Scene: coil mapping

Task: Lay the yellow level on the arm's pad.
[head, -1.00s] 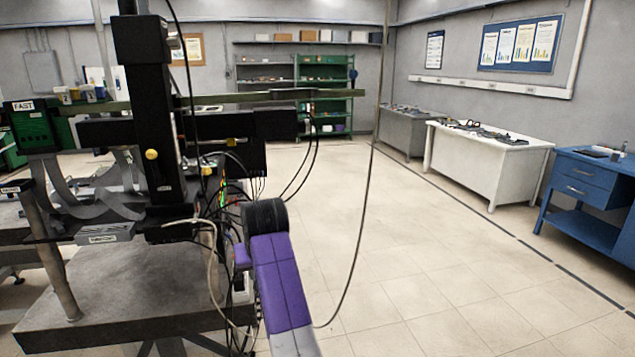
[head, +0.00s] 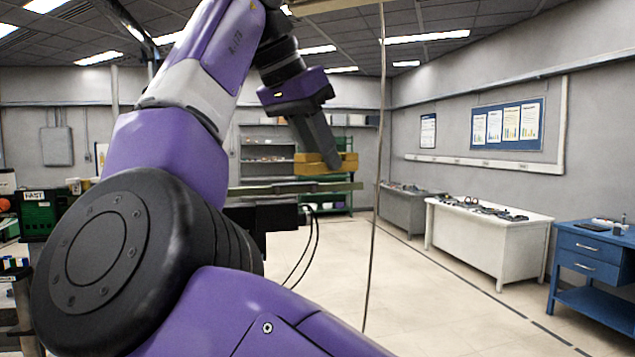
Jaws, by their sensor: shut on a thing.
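The yellow level (head: 345,163) is a short yellow block at the centre of the head view. My gripper (head: 320,158), dark and pointing down at a tilt, is shut on the middle of it. The level lies roughly crosswise in the picture and appears a little above a long greenish-grey horizontal arm (head: 335,187). I see a narrow gap between level and arm, though their depth apart is hard to judge. The pad (head: 290,188) shows only as a low dark strip on top of that arm, seen nearly edge-on.
My own purple arm fills the left and hides most of the stand behind it. A black housing (head: 275,215) with hanging black cables (head: 316,235) sits under the arm. A thin vertical cable (head: 375,200) hangs just right of the arm's end. Open floor (head: 430,300) lies to the right.

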